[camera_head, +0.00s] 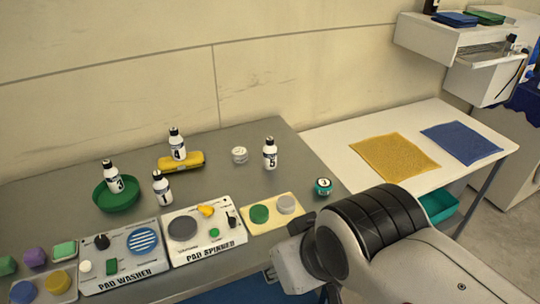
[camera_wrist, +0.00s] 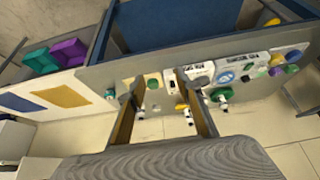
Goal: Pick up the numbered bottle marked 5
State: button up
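The bottle marked 5 (camera_head: 270,154) is white with a black cap and stands upright on the grey table, right of the middle in the head view. A small white bottle between my fingers' outlines in the wrist view (camera_wrist: 140,114) appears to be the same one, but its number is unreadable there. My gripper (camera_wrist: 159,77) is open, with two spread fingers and nothing held. It is well apart from the bottle, above the table's front side. In the head view my arm fills the lower right and the fingertips are not visible.
Bottle 4 (camera_head: 177,146) stands by a yellow object (camera_head: 182,162). Bottle 3 (camera_head: 115,178) is at a green bowl (camera_head: 118,199); bottle 1 (camera_head: 161,188) is nearby. A white tin (camera_head: 239,155) and green tin (camera_head: 323,186) flank bottle 5. The pad spinner (camera_head: 203,235) is in front.

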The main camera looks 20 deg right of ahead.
jog(key=shift+o, duration=0.6)
jog(key=w+r+m+t, duration=0.1)
jog(key=w+r+t, duration=0.2)
jog(key=w, duration=1.3)
jog(key=w+r+m+t, duration=0.2)
jog(key=w+r+t, duration=0.15)
jog(key=w, duration=1.35)
jog(key=m+h, duration=0.6)
jog(key=h, duration=0.7)
send_over(269, 151)
jog(key=v, duration=0.3)
notch_tip(269, 151, down, 12)
jog(key=shift+a+r, duration=0.15)
jog(key=shift+w+t, duration=0.1)
jog(key=shift+t, duration=0.15)
jog(key=shift+f, duration=2.9)
